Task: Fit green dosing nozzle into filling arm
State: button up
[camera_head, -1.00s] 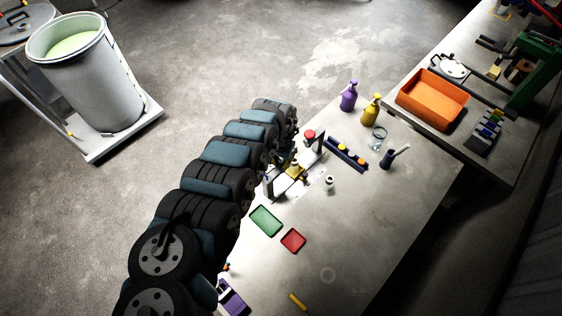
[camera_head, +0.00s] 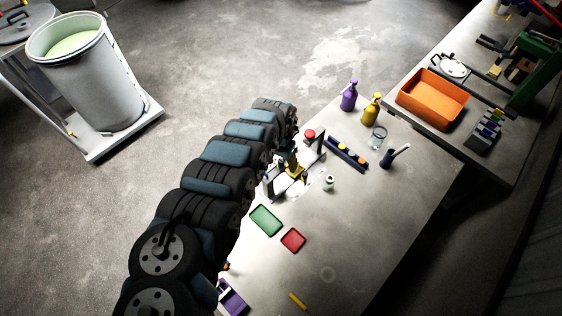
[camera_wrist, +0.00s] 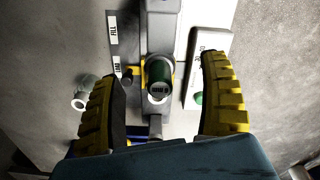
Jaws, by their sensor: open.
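A green cylinder (camera_wrist: 158,72) with a dark, lettered end face, which looks like the green dosing nozzle, is at a grey arm-like part (camera_wrist: 163,25) of the station, with yellow pieces beside it. Whether it is fully seated cannot be told. My gripper (camera_wrist: 163,105) is open, its yellow ribbed fingers to the left and right of the cylinder with clear gaps on both sides. In the head view my gripper (camera_head: 293,163) is small and dark over the white station (camera_head: 275,187), and the nozzle cannot be made out there.
In the wrist view, a second green cylinder with a white ring (camera_wrist: 87,92) lies just left of the left finger. A white box (camera_wrist: 208,62) stands close by the right finger. A green tray (camera_head: 265,220), red tray (camera_head: 293,240) and blue rack (camera_head: 346,153) surround the station.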

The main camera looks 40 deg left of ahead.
jog(key=shift+r, duration=0.15)
jog(key=shift+r+p, duration=3.35)
jog(key=shift+r, duration=0.05)
